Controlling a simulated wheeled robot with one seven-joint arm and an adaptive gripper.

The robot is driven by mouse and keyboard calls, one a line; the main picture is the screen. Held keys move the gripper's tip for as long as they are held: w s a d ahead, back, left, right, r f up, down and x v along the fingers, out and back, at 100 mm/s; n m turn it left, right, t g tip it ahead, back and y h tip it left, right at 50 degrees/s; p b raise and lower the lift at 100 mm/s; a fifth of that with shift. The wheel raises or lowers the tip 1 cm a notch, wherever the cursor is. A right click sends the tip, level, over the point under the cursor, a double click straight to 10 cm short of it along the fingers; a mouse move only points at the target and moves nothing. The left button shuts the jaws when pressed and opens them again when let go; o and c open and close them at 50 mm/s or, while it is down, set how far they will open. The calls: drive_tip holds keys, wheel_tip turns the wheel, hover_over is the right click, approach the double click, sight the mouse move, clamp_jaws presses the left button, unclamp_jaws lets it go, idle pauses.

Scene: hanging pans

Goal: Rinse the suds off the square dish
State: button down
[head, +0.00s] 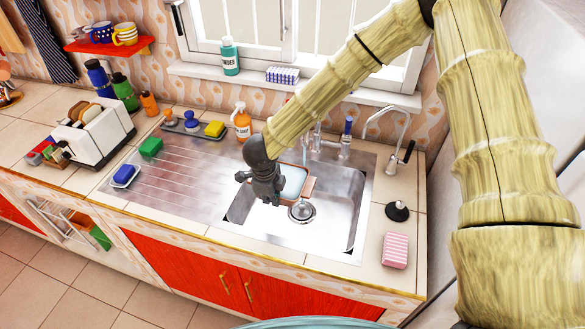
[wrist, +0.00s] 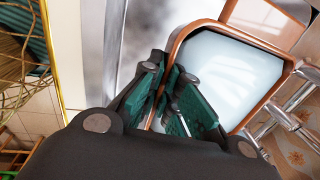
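The square dish (head: 294,181) has a brown rim and a pale, whitish inside. It is tilted over the sink basin (head: 340,205). In the wrist view the dish (wrist: 225,72) fills the upper right, its inside evenly pale; I cannot make out separate suds. My gripper (head: 266,198) is at the dish's left side. In the wrist view the gripper's green-padded fingers (wrist: 172,100) stand on either side of the rim and look shut on it. The chrome faucet (head: 318,140) stands behind the dish, and metal pipes (wrist: 285,115) show close beside it. I see no clear water stream.
An orange soap bottle (head: 241,121) stands behind. A black plug (head: 397,211) and a pink sponge (head: 395,250) lie right, near a slim tap (head: 395,140).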

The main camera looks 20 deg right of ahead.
drive_tip(key=shift+r, duration=0.15)
idle(0.4)
drive_tip(key=s+a+r+p, duration=0.2)
drive_tip(key=s+a+r, duration=0.1)
drive_tip(key=r, duration=0.1)
drive_tip(key=shift+s+a+p, duration=0.2)
drive_tip(key=shift+s+p, duration=0.15)
idle(0.5)
drive_tip(key=shift+f, duration=0.1)
idle(0.6)
